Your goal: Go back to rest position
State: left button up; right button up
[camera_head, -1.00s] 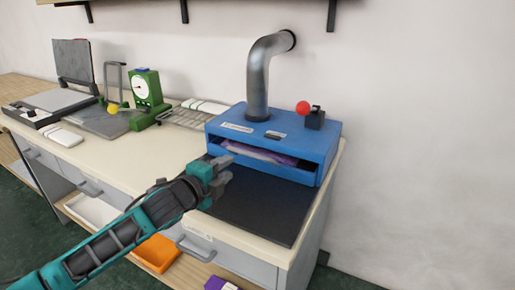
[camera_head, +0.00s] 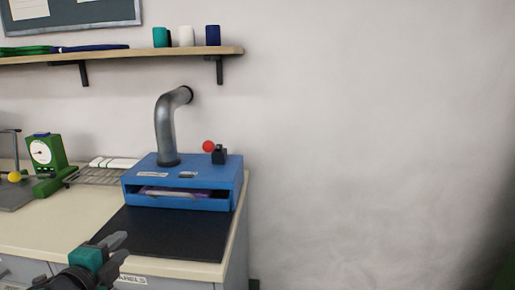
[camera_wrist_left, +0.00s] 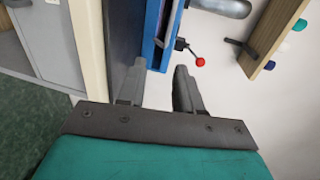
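My left gripper (camera_head: 117,249) is at the lower left of the head view, near the front edge of the counter and the black mat (camera_head: 165,232). In the left wrist view its two fingers (camera_wrist_left: 158,88) stand apart with nothing between them, so it is open and empty. Beyond the fingertips is the blue box machine (camera_head: 182,183), with a metal pipe and a red-knobbed lever (camera_head: 209,147). The machine also shows in the wrist view (camera_wrist_left: 156,42). Something purple and white lies in its front slot. My right gripper is in neither view.
The cream counter (camera_head: 40,228) carries a green dial gauge (camera_head: 46,163) and a wire rack (camera_head: 95,176) to the left. A wooden shelf (camera_head: 130,56) with several cups or spools hangs above. The wall on the right is bare.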

pick_arm(q)
jog(key=s+d+f+n+g, duration=0.1)
jog(key=s+d+f+n, duration=0.3)
jog(key=s+f, duration=0.3)
jog(key=s+d+f+n+g, duration=0.2)
jog(key=s+d+f+n, duration=0.2)
jog(key=s+f+n, duration=0.3)
jog(key=s+d+f+n+g+h, duration=0.1)
jog(key=s+d+f+n, duration=0.3)
jog(key=s+f, duration=0.3)
jog(key=shift+s+f+n+g, duration=0.35)
jog(key=shift+f+n, duration=0.35)
jog(key=shift+f, duration=0.25)
jog(key=shift+w+d, duration=0.1)
jog(key=shift+c, duration=0.2)
